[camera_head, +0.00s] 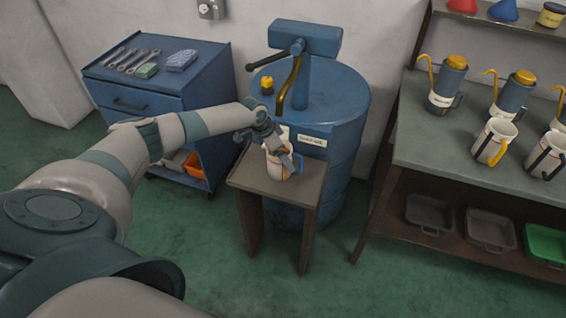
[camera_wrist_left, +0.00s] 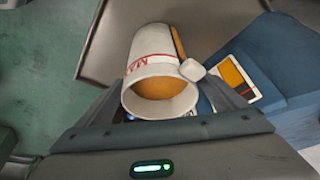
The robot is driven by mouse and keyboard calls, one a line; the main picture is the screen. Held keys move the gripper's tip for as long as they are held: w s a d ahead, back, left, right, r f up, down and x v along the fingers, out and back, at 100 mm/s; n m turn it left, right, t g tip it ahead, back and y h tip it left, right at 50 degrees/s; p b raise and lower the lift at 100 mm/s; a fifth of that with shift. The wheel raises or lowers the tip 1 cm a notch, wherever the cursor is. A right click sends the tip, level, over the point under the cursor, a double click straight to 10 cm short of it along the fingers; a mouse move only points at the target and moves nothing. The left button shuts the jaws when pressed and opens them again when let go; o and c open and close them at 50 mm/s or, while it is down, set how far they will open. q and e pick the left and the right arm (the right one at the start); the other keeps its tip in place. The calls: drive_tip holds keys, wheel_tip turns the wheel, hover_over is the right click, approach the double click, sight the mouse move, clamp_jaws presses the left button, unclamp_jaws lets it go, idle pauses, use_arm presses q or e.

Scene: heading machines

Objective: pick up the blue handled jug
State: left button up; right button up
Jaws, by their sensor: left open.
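The blue handled jug (camera_head: 277,166) stands on a small brown side table (camera_head: 247,180) in front of the blue drum. It is white with red lettering, and its blue handle faces right. In the left wrist view the white jug (camera_wrist_left: 152,68) shows its open mouth, with orange inside. My left gripper (camera_head: 277,146) is at the jug's upper part, jaws open. In the wrist view its fingers (camera_wrist_left: 165,103) lie on either side of the jug's rim; whether they touch it I cannot tell. My right gripper is out of view.
The blue drum (camera_head: 342,110) with a pump and curved spout (camera_head: 289,82) stands right behind the side table. A blue tool cabinet (camera_head: 130,95) is at left. A workbench (camera_head: 430,150) at right holds other white jugs (camera_head: 493,141) and grey-blue cans (camera_head: 447,86).

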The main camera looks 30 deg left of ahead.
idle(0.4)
use_arm(q)
drive_tip(key=c, duration=1.3)
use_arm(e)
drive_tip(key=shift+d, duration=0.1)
use_arm(q)
drive_tip(key=shift+r, duration=0.15)
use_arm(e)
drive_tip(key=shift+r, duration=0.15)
